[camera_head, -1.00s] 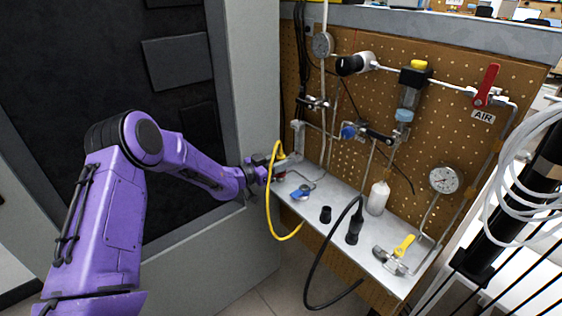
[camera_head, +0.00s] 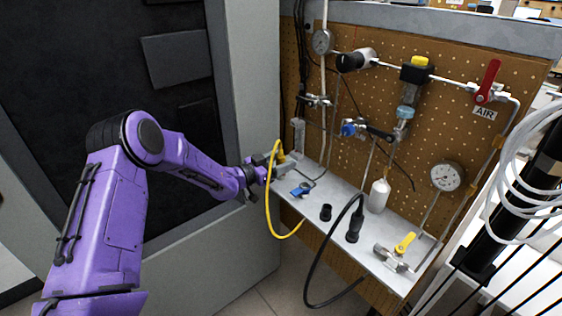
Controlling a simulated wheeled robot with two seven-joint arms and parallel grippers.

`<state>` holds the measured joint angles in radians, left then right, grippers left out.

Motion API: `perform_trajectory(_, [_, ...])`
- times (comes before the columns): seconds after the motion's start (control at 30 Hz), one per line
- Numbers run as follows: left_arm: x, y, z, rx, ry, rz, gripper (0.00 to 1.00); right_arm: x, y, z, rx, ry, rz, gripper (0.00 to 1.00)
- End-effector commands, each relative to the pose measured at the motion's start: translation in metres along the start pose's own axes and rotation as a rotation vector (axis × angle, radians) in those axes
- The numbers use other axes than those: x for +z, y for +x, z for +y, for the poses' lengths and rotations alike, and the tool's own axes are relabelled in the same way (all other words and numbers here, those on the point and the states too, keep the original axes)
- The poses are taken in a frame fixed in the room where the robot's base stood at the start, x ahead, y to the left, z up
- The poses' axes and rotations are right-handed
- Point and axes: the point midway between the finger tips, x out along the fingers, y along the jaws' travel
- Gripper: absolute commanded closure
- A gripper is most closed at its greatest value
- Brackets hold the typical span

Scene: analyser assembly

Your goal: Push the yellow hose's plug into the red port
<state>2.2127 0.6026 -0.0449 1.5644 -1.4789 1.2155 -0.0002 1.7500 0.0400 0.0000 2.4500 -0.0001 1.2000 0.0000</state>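My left gripper (camera_head: 272,169) reaches in from the left to the near left end of the metal shelf. It is small and partly covered by the yellow hose, so I cannot tell whether its fingers are open or shut. The yellow hose (camera_head: 268,205) rises beside the gripper, bends over at the top and hangs in a loop below the shelf's front edge. Its yellow upper end (camera_head: 281,153) stands right at the gripper; I cannot tell whether it is held or seated. I cannot make out the red port; the gripper and hose may hide it. My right gripper is not in view.
The metal shelf (camera_head: 335,192) carries a blue-handled valve (camera_head: 301,190), a black cup (camera_head: 326,212), a black hose with a dark fitting (camera_head: 354,228), a white bottle (camera_head: 378,196) and a yellow-handled valve (camera_head: 404,244). A pegboard (camera_head: 450,125) with pipes, gauges and a red AIR lever (camera_head: 487,82) stands behind.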

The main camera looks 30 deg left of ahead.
Motion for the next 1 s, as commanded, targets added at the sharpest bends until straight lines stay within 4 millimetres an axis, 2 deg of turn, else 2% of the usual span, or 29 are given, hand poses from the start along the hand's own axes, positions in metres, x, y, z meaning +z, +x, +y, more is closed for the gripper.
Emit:
perform_trajectory(0.17, [0.000, -0.006, -0.001, -0.001, 0.000, 0.000, 0.36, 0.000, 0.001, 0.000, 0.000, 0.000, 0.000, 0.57])
perform_trajectory(0.27, [0.000, -0.024, -0.001, -0.002, -0.003, 0.001, 0.36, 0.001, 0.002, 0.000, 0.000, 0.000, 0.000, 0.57])
perform_trajectory(0.5, [0.000, -0.081, 0.000, -0.002, -0.003, 0.002, 0.36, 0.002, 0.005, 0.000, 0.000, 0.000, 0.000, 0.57])
perform_trajectory(0.6, [0.000, -0.096, 0.000, -0.001, -0.001, 0.001, 0.36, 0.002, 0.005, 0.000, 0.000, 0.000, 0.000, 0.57])
perform_trajectory(0.7, [0.000, -0.104, 0.000, 0.000, 0.000, 0.000, 0.36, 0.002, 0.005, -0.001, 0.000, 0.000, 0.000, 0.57])
perform_trajectory(0.9, [0.000, -0.106, 0.000, 0.000, -0.003, 0.000, 0.36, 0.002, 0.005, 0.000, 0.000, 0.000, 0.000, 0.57])
perform_trajectory(1.0, [0.002, -0.107, -0.009, -0.060, -0.045, 0.001, 0.36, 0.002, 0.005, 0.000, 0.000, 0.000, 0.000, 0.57])
